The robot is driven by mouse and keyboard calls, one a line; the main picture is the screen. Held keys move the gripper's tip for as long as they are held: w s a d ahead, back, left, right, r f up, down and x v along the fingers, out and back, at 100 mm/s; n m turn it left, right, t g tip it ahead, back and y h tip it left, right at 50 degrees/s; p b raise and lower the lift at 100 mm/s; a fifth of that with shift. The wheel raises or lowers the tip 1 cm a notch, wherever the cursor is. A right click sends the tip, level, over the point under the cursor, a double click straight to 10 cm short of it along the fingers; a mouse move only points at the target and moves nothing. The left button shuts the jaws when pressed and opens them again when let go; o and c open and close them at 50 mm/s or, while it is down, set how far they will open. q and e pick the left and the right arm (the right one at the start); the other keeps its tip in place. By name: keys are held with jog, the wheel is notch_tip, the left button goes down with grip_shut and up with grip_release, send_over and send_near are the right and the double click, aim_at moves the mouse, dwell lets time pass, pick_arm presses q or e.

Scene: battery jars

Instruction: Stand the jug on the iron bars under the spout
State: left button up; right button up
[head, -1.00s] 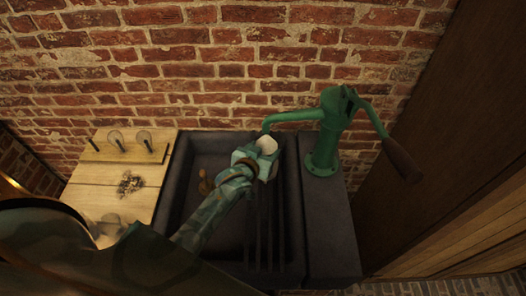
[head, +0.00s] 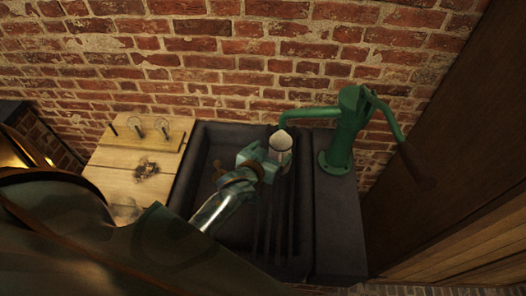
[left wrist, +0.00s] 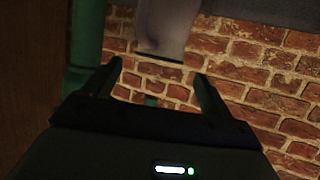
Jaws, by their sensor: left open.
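The pale jug (head: 281,142) is upright in the dark sink, under the tip of the green spout (head: 300,112). It appears to stand at the far end of the iron bars (head: 271,225); its foot is partly hidden by my gripper. My left gripper (head: 267,158) is close beside the jug, on its near left side. In the left wrist view my left gripper (left wrist: 155,82) has its two fingers wide apart with nothing between them. The jug (left wrist: 167,25) shows just beyond the fingertips in that view. My right gripper is not in view.
The green pump (head: 345,135) with its handle stands on the ledge right of the sink (head: 195,165). A wooden board (head: 130,180) with glass jars (head: 161,125) lies to the left. A brick wall (head: 220,60) closes the back.

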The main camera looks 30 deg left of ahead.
pick_arm(q)
jog(key=v, duration=0.6)
jog(key=shift+s+r+p, duration=0.2)
jog(key=shift+s+p, duration=0.1)
jog(key=shift+s, duration=0.1)
dwell(0.8)
